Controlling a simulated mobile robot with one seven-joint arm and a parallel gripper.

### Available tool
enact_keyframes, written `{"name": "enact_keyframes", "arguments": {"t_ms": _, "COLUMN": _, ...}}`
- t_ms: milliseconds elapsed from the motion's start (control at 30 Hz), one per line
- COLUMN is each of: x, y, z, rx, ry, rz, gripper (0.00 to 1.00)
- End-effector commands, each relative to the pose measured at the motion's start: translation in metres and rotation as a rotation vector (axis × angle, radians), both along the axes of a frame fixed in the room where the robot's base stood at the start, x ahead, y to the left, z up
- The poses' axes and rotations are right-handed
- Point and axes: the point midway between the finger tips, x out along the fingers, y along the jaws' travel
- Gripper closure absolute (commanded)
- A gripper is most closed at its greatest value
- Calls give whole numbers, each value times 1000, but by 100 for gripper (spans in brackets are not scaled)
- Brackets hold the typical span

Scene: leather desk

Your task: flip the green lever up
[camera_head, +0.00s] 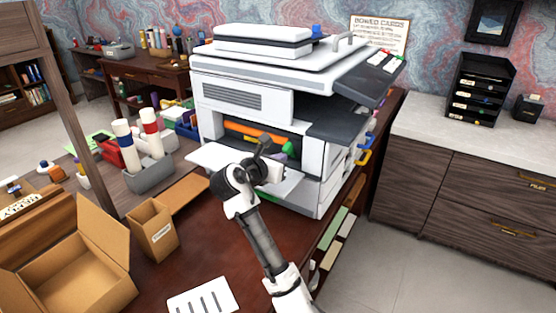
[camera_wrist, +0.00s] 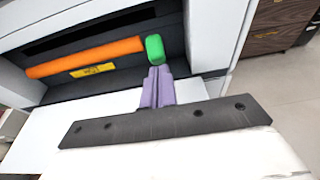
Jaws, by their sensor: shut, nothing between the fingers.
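The green lever (camera_wrist: 154,47) is a short rounded block at the right end of an orange roller (camera_wrist: 85,58), inside the open front of the white printer. It also shows in the head view (camera_head: 290,148), partly hidden by my arm. My gripper (camera_wrist: 158,70) has its purple fingers shut together with nothing between them. The fingertips are just below the green lever, at its lower end; I cannot tell whether they touch it. In the head view my gripper (camera_head: 280,158) is at the printer's opening. The lever's pivot is not visible.
The white printer (camera_head: 245,100) stands on a dark red desk (camera_head: 220,255). Open cardboard boxes (camera_head: 68,270) and a paper sheet (camera_head: 203,297) lie at the front left.

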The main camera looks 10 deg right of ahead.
Motion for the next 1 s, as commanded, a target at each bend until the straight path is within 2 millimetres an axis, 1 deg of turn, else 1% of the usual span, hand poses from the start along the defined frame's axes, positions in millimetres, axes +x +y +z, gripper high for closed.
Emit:
{"name": "enact_keyframes", "arguments": {"t_ms": 167, "x": 1, "y": -1, "z": 4, "rx": 1, "ry": 1, "rz": 0, "gripper": 100}}
{"name": "enact_keyframes", "arguments": {"t_ms": 700, "x": 13, "y": -13, "z": 32, "rx": 0, "ry": 3, "rz": 1, "gripper": 100}}
{"name": "enact_keyframes", "arguments": {"t_ms": 1000, "x": 20, "y": -20, "z": 39, "rx": 0, "ry": 3, "rz": 2, "gripper": 100}}
